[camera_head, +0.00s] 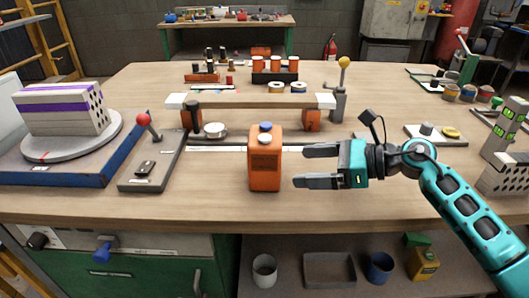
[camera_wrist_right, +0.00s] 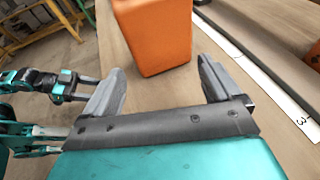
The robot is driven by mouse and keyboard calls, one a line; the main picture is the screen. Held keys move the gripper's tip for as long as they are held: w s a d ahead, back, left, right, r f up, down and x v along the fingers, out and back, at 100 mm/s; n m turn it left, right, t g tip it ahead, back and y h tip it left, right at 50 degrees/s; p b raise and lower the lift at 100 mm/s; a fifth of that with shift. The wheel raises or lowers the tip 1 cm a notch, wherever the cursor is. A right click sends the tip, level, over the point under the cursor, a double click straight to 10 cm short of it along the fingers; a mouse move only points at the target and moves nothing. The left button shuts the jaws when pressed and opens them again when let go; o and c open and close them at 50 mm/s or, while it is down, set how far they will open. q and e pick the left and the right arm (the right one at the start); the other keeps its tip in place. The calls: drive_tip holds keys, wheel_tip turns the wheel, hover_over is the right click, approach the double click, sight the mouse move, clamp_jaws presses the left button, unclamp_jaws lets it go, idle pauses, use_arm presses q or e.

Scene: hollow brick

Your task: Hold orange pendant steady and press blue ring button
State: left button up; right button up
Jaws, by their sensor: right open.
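The orange pendant (camera_head: 265,172) stands upright on the workbench, near the middle of its front part. A blue ring button (camera_head: 265,126) is on its top, with a paler button (camera_head: 264,139) below it. My right gripper (camera_head: 299,166) is open and empty just right of the pendant, its fingers pointing at it with a small gap. In the right wrist view the pendant (camera_wrist_right: 155,38) is beyond the open fingers; its buttons are out of that view. My left gripper is absent from the head view; teal and grey parts of mine at the wrist view's left edge are unclear.
A grey lever box (camera_head: 150,170) with a red knob stands left of the pendant. A wooden beam (camera_head: 250,101) on orange blocks lies behind it. A brick on a turntable (camera_head: 75,142) is far left. The bench front (camera_head: 220,200) is clear.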

sight(279, 168)
drive_tip(key=b+x, duration=0.1)
drive_tip(key=x, duration=0.6)
drive_tip(key=shift+a+f, duration=0.1)
drive_tip(key=shift+f, duration=0.05)
drive_tip(key=shift+b+x, duration=0.45)
drive_tip(key=shift+x, duration=0.5)
drive_tip(key=c, duration=0.4)
clamp_jaws()
drive_tip(key=c, duration=1.3)
unclamp_jaws()
drive_tip(key=o, duration=0.5)
